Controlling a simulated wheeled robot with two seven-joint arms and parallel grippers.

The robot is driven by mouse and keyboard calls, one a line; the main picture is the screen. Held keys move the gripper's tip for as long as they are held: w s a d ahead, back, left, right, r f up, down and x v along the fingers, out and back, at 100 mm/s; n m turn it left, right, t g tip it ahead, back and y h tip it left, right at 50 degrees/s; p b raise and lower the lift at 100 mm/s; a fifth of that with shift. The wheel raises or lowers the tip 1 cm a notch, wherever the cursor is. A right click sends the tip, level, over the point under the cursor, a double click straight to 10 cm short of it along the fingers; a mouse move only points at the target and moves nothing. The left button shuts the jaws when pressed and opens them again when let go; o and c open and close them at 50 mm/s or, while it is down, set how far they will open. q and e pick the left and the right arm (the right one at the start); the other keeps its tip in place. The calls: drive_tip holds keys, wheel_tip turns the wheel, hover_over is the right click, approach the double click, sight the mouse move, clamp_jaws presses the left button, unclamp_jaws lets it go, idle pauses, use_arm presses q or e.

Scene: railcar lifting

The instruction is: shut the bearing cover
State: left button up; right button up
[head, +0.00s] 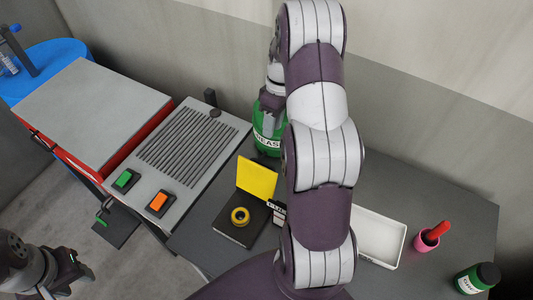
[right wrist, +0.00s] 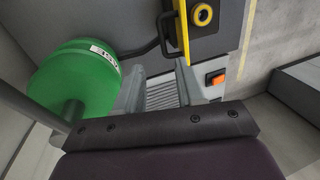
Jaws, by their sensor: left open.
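In the right wrist view the cover (right wrist: 182,30) shows nearly edge-on beside the ring (right wrist: 203,14). My right arm reaches over the table. My right gripper (head: 270,112) is beyond the cover, against the green grease container (head: 268,142) in the picture; its jaws are not clear. My left gripper (head: 82,268) is open and empty at the lower left, away from the box.
A grey ribbed panel with a green button (head: 126,180) and an orange button (head: 160,203) lies left of the box. My right arm hides part of the table.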

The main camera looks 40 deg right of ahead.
drive_tip(key=b, duration=0.6)
hover_over(265, 163)
drive_tip(key=d, duration=0.2)
wheel_tip(265, 163, down, 6)
drive_tip(key=p+x, duration=0.2)
drive_tip(key=x, duration=0.1)
drive_tip(key=p+x, duration=0.1)
drive_tip(key=shift+w+f, duration=0.35)
drive_tip(key=shift+f, duration=0.05)
drive_tip(key=shift+s+a+f, duration=0.1)
drive_tip(key=shift+a+f, duration=0.15)
drive_tip(key=shift+f, duration=0.35)
clamp_jaws()
